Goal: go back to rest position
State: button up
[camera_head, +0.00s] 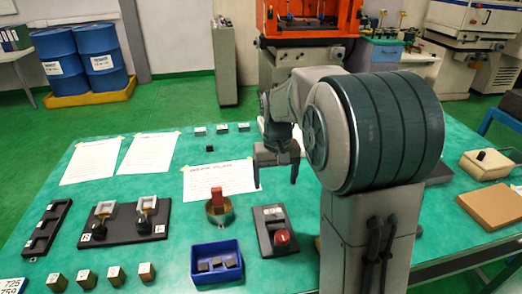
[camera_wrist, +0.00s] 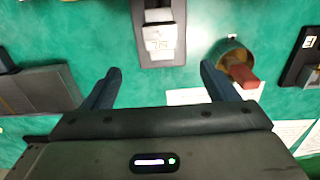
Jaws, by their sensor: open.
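My gripper (camera_head: 276,172) hangs over the green table (camera_head: 165,262), above the area right of the middle paper sheet. In the wrist view my gripper (camera_wrist: 157,85) shows two dark fingers spread wide apart, with nothing between them. A brass ring holding a red block (camera_wrist: 240,70) lies to the right of the fingers there. My arm hides part of the table's right side in the head view.
A blue bin (camera_head: 217,272) with dark blocks, a panel with a red knob (camera_head: 281,238), a black fixture board (camera_head: 125,222) and several small blocks stand on the table. Paper sheets (camera_head: 92,160) lie at the back left. A brown box (camera_head: 495,204) is at the right.

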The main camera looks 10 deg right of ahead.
jog(key=s+r+t, duration=0.1)
jog(key=s+t, duration=0.1)
jog(key=s, duration=1.8)
jog(key=shift+s+r+t, duration=0.25)
jog(key=shift+s+t, duration=0.1)
jog(key=shift+t, duration=0.05)
notch_tip(320, 180, up, 3)
jog(key=shift+w+f+p, duration=0.1)
jog(key=shift+w+p, duration=0.05)
jog(key=shift+p, duration=1.05)
